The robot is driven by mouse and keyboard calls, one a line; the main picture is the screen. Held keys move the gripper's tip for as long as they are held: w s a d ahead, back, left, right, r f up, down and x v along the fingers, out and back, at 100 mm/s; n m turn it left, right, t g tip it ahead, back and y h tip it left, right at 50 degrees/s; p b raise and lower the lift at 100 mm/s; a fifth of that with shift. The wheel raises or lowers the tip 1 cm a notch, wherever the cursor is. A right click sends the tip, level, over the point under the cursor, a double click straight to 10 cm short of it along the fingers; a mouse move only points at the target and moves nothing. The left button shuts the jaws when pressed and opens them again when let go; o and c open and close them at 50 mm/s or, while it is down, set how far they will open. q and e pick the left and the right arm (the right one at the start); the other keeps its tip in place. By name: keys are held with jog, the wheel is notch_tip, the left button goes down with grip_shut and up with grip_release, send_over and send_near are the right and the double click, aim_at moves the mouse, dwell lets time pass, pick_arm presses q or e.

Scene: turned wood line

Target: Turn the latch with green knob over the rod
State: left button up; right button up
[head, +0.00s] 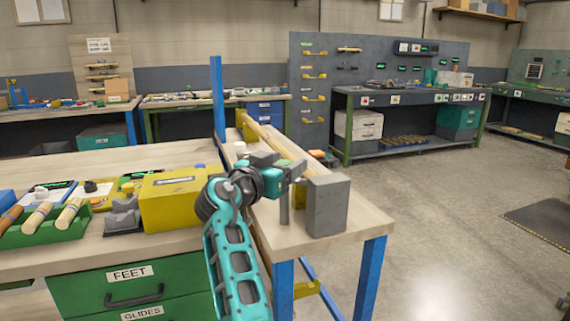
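My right gripper (291,203) is over the narrow wooden bench, on a teal arm from the bottom of the head view. Its grey fingers point down just left of a grey block (328,206). From this angle I cannot tell whether they are open or shut, or whether they touch anything. A pale wooden rod (289,146) lies lengthwise behind the gripper, its near part hidden by the gripper and block. My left gripper is not in view.
A yellow box (172,203) stands left of my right arm. Further left is a green tray (47,227) of wood-handled tools. A blue post (217,98) rises behind the arm. The floor (430,215) to the right is clear.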

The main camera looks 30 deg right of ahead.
grip_shut()
dwell(0.3)
